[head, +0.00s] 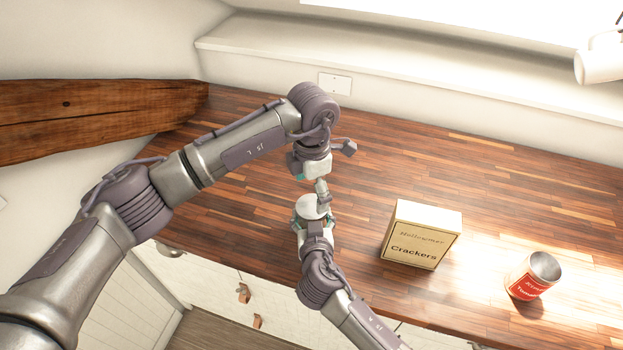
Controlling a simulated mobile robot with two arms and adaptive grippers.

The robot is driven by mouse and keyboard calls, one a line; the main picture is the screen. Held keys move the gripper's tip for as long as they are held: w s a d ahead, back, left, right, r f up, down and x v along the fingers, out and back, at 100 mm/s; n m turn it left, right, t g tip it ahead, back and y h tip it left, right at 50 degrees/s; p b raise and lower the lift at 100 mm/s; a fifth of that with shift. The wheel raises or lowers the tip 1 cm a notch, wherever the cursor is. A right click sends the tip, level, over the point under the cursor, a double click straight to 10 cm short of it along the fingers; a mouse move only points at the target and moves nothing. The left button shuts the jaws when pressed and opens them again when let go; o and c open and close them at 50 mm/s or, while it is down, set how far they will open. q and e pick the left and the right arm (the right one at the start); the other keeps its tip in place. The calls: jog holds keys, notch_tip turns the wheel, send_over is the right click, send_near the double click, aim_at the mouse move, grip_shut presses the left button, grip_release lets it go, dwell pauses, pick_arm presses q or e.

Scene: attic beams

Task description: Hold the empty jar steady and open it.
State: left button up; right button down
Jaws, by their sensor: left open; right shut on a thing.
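The jar (309,207) shows mainly as a pale round top at the worktop's middle, near its front edge. My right gripper (313,214) comes from below and is shut on the jar. Its fingers hide much of the jar's sides. My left gripper (322,188) is open and points down just above and behind the pale top. I cannot tell whether its fingers touch the top. The jar's inside is hidden.
A cracker box (418,236) stands right of the jar on the wooden worktop (430,165). A red-labelled tomato can (533,277) stands farther right. A wooden beam (95,115) is at the left. The worktop behind the box is clear.

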aim_at(311, 207)
pick_arm(q)
jog(key=shift+f, duration=2.3)
pick_arm(e)
jog(key=shift+f, duration=0.15)
pick_arm(q)
jog(key=c, duration=1.1)
pick_arm(e)
jog(key=shift+s, duration=0.1)
pick_arm(q)
jog(key=shift+a+f+n, duration=0.1)
jog(key=shift+n, duration=0.6)
jog(key=shift+c, duration=0.3)
jog(key=shift+c, duration=0.3)
